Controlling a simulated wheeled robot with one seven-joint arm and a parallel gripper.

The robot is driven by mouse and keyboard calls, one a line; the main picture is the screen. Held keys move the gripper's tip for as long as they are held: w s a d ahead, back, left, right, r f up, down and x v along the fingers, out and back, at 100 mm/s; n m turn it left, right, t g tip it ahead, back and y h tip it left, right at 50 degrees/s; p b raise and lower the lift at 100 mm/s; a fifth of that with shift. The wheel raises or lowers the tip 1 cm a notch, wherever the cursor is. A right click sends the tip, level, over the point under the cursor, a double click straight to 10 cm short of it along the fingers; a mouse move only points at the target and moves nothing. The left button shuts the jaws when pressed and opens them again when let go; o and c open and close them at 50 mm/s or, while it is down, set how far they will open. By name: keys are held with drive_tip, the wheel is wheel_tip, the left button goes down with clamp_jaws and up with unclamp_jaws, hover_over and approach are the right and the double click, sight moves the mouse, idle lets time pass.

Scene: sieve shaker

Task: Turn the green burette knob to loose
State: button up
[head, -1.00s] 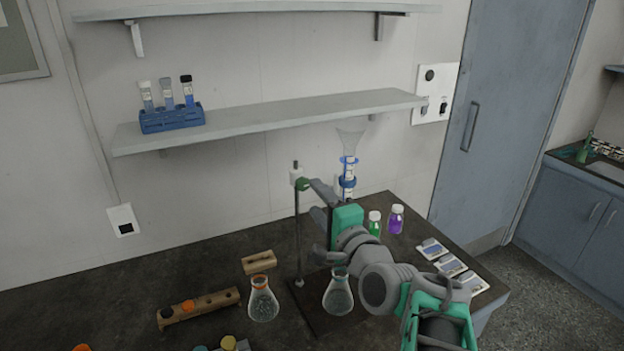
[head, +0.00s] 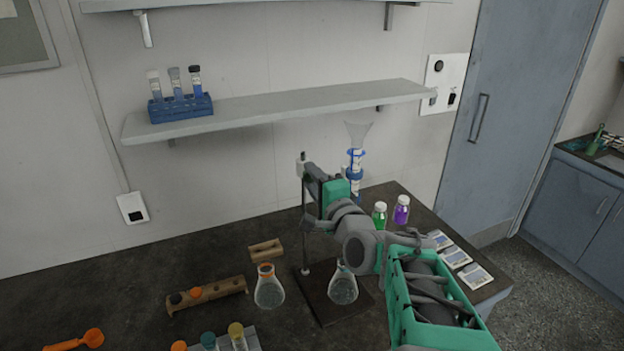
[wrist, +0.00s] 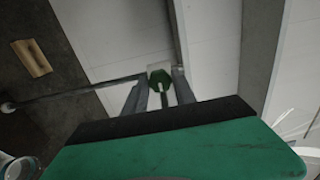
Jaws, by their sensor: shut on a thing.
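The burette (head: 356,165), with a clear funnel on top and blue clips, stands upright behind my arm. Its lower part is hidden.
Below the stand are a flask (head: 343,288) on the dark base and an orange-ringed flask (head: 269,290). Green (head: 380,214) and purple (head: 401,210) bottles stand right of my arm. A wall shelf (head: 290,107) with a blue tube rack (head: 180,108) runs above.

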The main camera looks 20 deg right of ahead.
clamp_jaws()
drive_tip(key=f+n+b, duration=0.1)
drive_tip(key=b, duration=0.2)
drive_tip(key=shift+n+b, duration=0.4)
drive_tip(key=n+b, duration=0.1)
drive_tip(key=b, duration=0.2)
drive_tip(key=shift+r+n, duration=0.15)
drive_tip(key=shift+n, duration=0.25)
drive_tip(key=shift+r+n, duration=0.35)
drive_tip(key=shift+n, duration=0.15)
drive_tip(key=o, duration=0.7)
unclamp_jaws()
drive_tip(key=shift+c, duration=0.2)
drive_tip(key=shift+a+b, duration=0.1)
drive_tip(key=shift+b, duration=0.2)
